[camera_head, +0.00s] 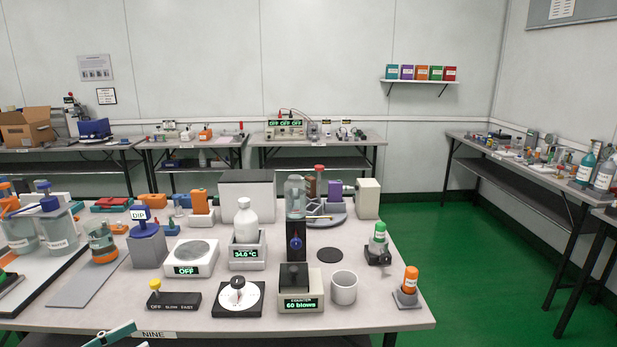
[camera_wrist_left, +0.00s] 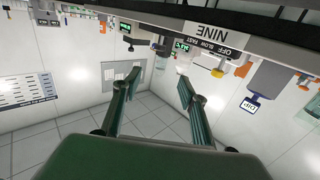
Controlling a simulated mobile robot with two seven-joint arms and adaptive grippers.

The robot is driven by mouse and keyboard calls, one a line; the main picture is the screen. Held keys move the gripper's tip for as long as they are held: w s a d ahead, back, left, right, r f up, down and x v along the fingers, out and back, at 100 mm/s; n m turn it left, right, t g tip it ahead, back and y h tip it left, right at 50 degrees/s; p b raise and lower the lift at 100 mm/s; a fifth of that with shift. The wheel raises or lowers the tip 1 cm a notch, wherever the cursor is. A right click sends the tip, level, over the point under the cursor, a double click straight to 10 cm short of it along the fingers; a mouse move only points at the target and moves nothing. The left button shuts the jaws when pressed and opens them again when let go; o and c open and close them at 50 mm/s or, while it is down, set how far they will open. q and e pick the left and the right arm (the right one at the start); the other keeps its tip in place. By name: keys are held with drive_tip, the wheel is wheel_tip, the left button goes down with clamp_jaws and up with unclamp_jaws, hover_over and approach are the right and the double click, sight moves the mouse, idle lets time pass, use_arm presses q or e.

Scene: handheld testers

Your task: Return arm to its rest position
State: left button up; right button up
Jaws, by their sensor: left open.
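My left gripper (camera_head: 112,335) shows only in part at the bottom edge of the head view, low in front of the table's front edge. In the left wrist view my left gripper (camera_wrist_left: 158,85) has its two green-padded fingers spread apart with nothing between them. That view is upside down, with the table edge and its NINE label (camera_wrist_left: 212,103) across the top. The fingers look clear of the table and its objects. My right gripper is in neither view.
The table (camera_head: 380,318) holds many testers close to its front edge: a speed switch (camera_head: 173,302), a dial (camera_head: 238,298), a blow counter (camera_head: 300,303) and a white cup (camera_head: 343,288). Green floor (camera_head: 480,270) is clear to the right.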

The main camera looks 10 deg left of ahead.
use_arm(q)
drive_tip(key=s+d+f+n+g+y+p, duration=0.1)
drive_tip(key=s+d+f+g+y+p, duration=0.1)
drive_tip(key=s+d+f+p, duration=0.3)
drive_tip(key=s+d+f+n+g+y+p, duration=0.1)
drive_tip(key=s+d+f+y+p, duration=0.3)
drive_tip(key=s+d+f, duration=0.7)
drive_tip(key=d+f+g+y, duration=0.1)
drive_tip(key=d+f, duration=0.2)
drive_tip(key=d, duration=0.4)
drive_tip(key=shift+s+f+g+p, duration=0.2)
drive_tip(key=shift+f+g+p, duration=0.15)
drive_tip(key=shift+g, duration=0.05)
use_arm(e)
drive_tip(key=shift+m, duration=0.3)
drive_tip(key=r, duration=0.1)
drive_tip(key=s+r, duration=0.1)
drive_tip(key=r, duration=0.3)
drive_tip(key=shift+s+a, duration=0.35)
